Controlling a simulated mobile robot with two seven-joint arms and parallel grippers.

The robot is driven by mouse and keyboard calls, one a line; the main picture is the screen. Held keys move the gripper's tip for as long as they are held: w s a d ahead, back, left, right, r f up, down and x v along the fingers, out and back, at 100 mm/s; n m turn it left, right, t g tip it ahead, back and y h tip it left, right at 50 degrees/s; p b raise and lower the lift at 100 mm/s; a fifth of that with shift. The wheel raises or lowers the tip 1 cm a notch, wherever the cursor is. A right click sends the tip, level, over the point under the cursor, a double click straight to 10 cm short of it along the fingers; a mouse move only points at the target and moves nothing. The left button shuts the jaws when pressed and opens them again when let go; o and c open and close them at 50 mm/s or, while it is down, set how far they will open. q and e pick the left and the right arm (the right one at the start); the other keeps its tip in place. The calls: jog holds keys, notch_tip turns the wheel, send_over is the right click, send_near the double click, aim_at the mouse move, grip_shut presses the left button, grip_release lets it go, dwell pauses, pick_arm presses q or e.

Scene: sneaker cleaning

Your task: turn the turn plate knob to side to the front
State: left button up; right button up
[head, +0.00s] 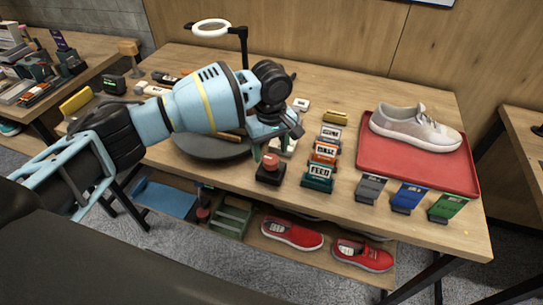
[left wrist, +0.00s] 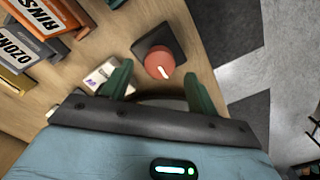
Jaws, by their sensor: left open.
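The red round knob (head: 271,160) sits on a dark square base near the front edge of the wooden table. In the left wrist view the knob (left wrist: 158,61) has a white mark pointing toward the gripper side. My left gripper (head: 271,147) is open, with green fingers just behind the knob. In the left wrist view the knob shows just beyond the gap between the fingers (left wrist: 158,78); contact cannot be told. My right gripper is not in view.
Labelled boxes, including FEED (head: 318,176), stand right of the knob. A red tray (head: 375,165) holds a pale sneaker (head: 416,127). Grey, blue and green blocks line the front edge. A ring lamp (head: 210,28) stands at the back. Red shoes (head: 292,233) lie on the lower shelf.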

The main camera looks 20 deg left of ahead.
aim_at(271, 159)
pick_arm(q)
jog(key=shift+f, duration=1.65)
jog(key=c, duration=1)
